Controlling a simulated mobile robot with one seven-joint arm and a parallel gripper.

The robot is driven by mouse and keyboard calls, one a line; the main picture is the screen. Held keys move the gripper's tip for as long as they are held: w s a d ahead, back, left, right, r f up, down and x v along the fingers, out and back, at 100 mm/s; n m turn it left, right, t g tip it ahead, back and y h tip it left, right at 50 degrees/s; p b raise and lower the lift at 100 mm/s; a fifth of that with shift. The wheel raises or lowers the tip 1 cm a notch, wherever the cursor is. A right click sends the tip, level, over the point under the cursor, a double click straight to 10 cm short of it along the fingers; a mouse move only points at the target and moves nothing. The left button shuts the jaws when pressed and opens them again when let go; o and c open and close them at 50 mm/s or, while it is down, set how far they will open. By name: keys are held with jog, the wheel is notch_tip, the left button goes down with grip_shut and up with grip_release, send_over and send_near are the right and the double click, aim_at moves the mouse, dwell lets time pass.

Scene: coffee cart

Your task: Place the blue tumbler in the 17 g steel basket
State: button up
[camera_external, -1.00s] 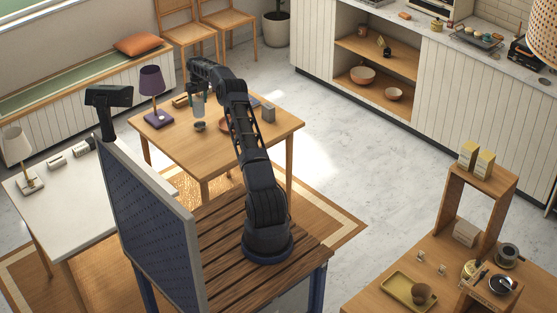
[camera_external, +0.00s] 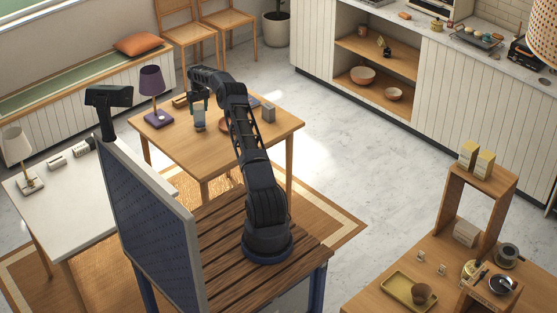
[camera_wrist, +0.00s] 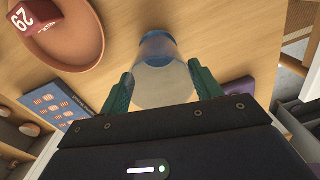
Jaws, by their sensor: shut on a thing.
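My gripper (camera_external: 199,98) is over the wooden table in the external view, with its fingers closed around the sides of the blue tumbler (camera_external: 199,117). In the wrist view, the tumbler (camera_wrist: 162,78) is between the two green fingers (camera_wrist: 162,92). It looks greyish and translucent, with a blue band at its far end. In the external view it is roughly upright, with its lower end close to the tabletop. I cannot make out the 17 g steel basket. The tumbler's lower end covers that spot, so I cannot tell whether it touches or sits in anything.
A red block marked with a number (camera_wrist: 35,15) lies on the tray. A dark blue patterned box (camera_wrist: 55,103) lies left of the tumbler in the wrist view.

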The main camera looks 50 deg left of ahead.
jog(key=shift+f, duration=0.15)
jog(key=o, duration=1.4)
jog(key=shift+o, duration=0.2)
notch_tip(320, 180, up, 13)
jog(key=shift+w, duration=0.2)
